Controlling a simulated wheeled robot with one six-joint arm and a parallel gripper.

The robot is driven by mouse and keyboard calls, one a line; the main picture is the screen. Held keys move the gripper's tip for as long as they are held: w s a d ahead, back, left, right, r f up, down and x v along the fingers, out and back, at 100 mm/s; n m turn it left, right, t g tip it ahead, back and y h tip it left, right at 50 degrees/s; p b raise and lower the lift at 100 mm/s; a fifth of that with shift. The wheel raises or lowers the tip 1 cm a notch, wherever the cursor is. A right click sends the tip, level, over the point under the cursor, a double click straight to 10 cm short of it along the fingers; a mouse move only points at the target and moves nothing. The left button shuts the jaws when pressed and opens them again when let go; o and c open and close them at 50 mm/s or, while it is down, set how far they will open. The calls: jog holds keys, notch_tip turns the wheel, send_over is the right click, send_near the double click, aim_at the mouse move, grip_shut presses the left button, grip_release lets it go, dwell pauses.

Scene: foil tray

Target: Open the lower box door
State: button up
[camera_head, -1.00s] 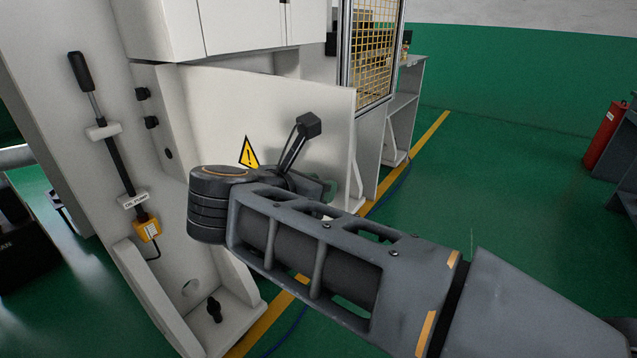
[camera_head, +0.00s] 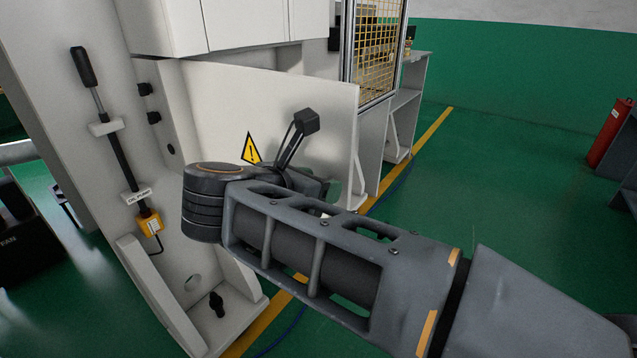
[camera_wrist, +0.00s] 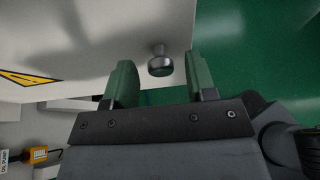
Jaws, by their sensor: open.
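The lower box door (camera_head: 235,105) is a white panel with a yellow warning triangle (camera_head: 251,148), below the upper white box. Its top edge slants outward from under that box, toward the right. In the wrist view the door (camera_wrist: 110,35) fills the upper left, and a round metal knob (camera_wrist: 160,66) stands out near its edge. My gripper (camera_wrist: 160,60) is open, with one green finger on each side of the knob. Gaps show between knob and fingers. In the head view my wrist and arm hide the knob and most of the gripper.
The upper white box (camera_head: 240,22) overhangs the door. A black-handled lever (camera_head: 105,125) is on the white frame at left. A yellow-mesh guard (camera_head: 377,50) and shelf stand behind right. A red extinguisher (camera_head: 608,135) is far right. Green floor is clear between.

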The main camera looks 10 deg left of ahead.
jog(key=p+v, duration=0.2)
jog(key=v, duration=1.1)
jog(key=shift+p, duration=0.4)
